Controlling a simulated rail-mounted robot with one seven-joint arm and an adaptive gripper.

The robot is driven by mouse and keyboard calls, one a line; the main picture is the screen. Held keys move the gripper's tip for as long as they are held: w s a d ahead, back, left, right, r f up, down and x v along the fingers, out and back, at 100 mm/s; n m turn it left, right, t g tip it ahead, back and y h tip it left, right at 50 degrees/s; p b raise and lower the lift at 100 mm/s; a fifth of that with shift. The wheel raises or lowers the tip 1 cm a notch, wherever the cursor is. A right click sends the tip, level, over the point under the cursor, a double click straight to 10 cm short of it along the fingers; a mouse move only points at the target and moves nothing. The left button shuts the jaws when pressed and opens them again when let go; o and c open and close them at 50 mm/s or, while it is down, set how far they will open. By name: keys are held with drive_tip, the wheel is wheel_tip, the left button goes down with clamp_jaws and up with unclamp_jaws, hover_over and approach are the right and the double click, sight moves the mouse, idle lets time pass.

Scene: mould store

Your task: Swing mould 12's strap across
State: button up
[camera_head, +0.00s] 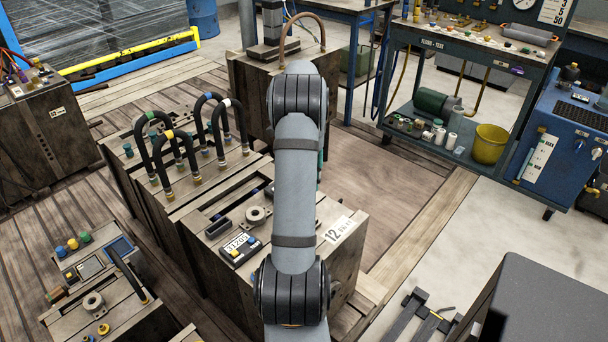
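Mould 12 (205,265) is a dark, worn block in the middle, with a white "12" label (340,231) on its top right. Its top carries a round metal ring (257,216), a dark slotted piece (217,228) and a small dark box with a light label and a blue button (240,249). My arm crosses in front of the right part of its top. I cannot pick out the strap clearly; it may be behind my arm. My gripper does not show; my own arm links hide that area.
Black looped hoses (158,140) with coloured collars rise from the mould behind. Another mould (75,312) with a dark curved handle stands front left. A blue-framed bench (470,55) and a yellow bucket (489,145) are at right. Wooden floor (385,190) right of mould 12 is clear.

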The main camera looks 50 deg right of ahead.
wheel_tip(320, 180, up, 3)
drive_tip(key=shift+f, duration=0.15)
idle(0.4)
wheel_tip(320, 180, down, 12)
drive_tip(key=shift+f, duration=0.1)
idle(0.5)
